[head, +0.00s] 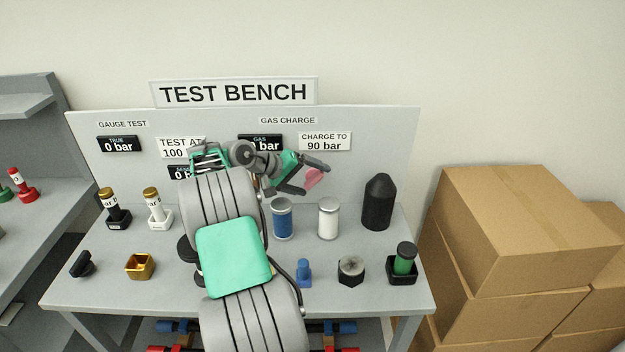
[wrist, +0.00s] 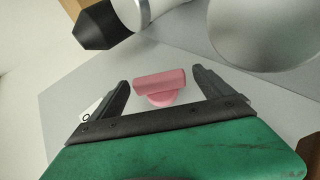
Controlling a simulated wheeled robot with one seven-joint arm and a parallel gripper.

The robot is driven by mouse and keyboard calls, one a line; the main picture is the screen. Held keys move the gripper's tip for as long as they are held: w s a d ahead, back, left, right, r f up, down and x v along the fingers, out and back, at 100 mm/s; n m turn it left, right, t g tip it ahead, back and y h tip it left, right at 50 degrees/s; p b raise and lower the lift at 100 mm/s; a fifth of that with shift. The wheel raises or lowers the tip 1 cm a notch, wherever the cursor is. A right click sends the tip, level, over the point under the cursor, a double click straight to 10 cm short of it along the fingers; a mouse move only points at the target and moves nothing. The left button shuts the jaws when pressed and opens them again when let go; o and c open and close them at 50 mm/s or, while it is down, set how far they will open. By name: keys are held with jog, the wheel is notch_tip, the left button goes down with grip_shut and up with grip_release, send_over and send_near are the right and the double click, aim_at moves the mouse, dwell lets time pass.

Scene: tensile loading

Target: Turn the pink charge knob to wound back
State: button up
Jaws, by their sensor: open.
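The pink charge knob (head: 313,178) is on the bench's upright back panel, below the "CHARGE TO 90 bar" label. In the head view my gripper (head: 312,177) is right in front of it and covers part of it. In the wrist view the knob (wrist: 161,87) shows as a bar-shaped handle on a round pink base. It lies between the two dark fingers of my gripper (wrist: 162,88), with a gap on each side. The fingers are open. I cannot tell how deep the knob sits between the fingertips. No mark for the wound-back position is visible.
A blue canister (head: 282,220), a white canister (head: 328,219) and a black pointed cylinder (head: 378,203) stand on the bench below the panel. A gas display (head: 277,144) is partly hidden by my arm. Cardboard boxes (head: 520,225) stand to the right.

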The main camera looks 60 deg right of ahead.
jog(key=shift+x, duration=0.8)
jog(key=shift+c, duration=0.3)
jog(key=c, duration=1.3)
